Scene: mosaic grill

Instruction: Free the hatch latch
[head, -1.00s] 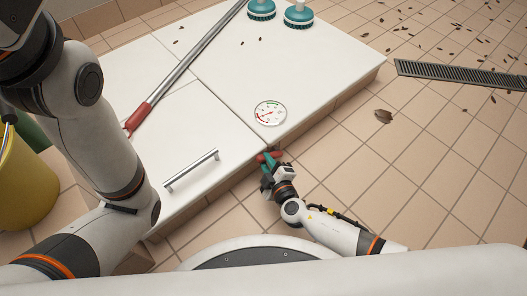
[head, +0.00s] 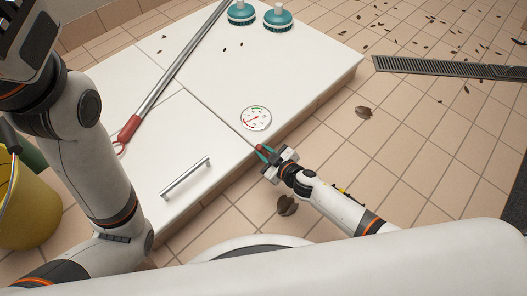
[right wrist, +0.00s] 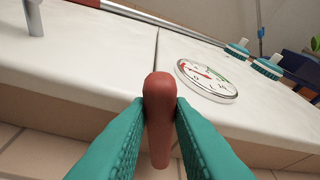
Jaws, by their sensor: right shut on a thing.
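The hatch is a white panel (head: 175,150) in the low white top, with a bar handle (head: 185,177). The red latch lever (head: 262,149) is at the front edge, near the seam. My right gripper (head: 266,154) is shut on it. In the right wrist view, the teal fingers (right wrist: 160,125) hold the red lever (right wrist: 159,90) from both sides, with its rounded end showing above them. The lever's mount is hidden. My left arm stands at the left, and its fingers are out of the picture.
A round gauge (head: 255,118) lies on the white top by the seam. A red-ended pole (head: 175,75) crosses the top, and teal brushes (head: 277,18) stand at the back. A yellow bucket (head: 25,205) is at the left. Tiled floor with leaves (head: 287,205) and a drain (head: 450,68) lies right.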

